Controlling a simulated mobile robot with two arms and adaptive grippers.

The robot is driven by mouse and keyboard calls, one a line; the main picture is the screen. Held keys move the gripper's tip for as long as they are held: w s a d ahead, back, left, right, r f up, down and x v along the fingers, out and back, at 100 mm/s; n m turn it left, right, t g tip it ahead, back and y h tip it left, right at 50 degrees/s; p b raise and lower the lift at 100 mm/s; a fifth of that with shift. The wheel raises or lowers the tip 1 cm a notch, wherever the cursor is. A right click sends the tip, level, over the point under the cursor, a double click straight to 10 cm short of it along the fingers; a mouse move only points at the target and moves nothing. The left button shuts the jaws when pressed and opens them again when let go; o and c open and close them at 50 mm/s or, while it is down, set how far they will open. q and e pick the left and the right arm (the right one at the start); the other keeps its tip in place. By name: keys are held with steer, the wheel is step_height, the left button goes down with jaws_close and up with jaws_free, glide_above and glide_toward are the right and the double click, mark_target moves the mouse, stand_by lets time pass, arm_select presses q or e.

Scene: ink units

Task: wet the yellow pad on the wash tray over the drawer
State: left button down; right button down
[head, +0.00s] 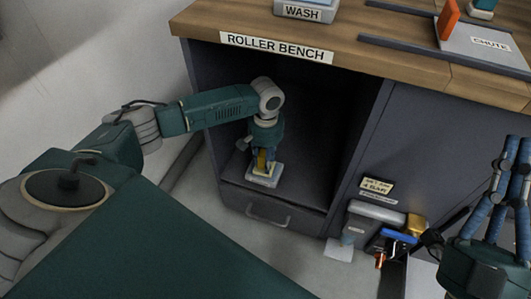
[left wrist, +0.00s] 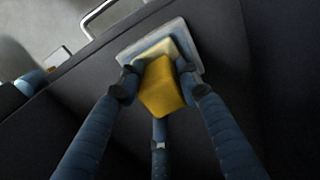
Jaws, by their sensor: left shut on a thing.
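The yellow pad (head: 261,161) is a small yellow block, upright in the fingers of my left gripper (head: 264,158). In the left wrist view the pad (left wrist: 161,90) sits between the blue fingers of the left gripper (left wrist: 157,85), which are shut on it. The pale wash tray (head: 264,180) lies on the dark ledge over the drawer (head: 262,206); it also shows in the left wrist view (left wrist: 187,62). The pad's far end is at the tray; I cannot tell whether it touches. My right gripper (head: 518,145) points up, empty, its fingers apart.
The tray is inside an open bay under the wooden roller bench (head: 400,62), with walls on both sides and the bench top above. A drawer handle (head: 268,217) sticks out below. A grey unit with a blue lever (head: 398,236) stands to the right.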

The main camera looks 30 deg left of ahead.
arm_select(q)
steer(key=shift+s+f, duration=0.15)
arm_select(e)
steer(key=shift+w+f, duration=0.25)
steer(key=shift+f, duration=0.05)
stand_by(1.5)
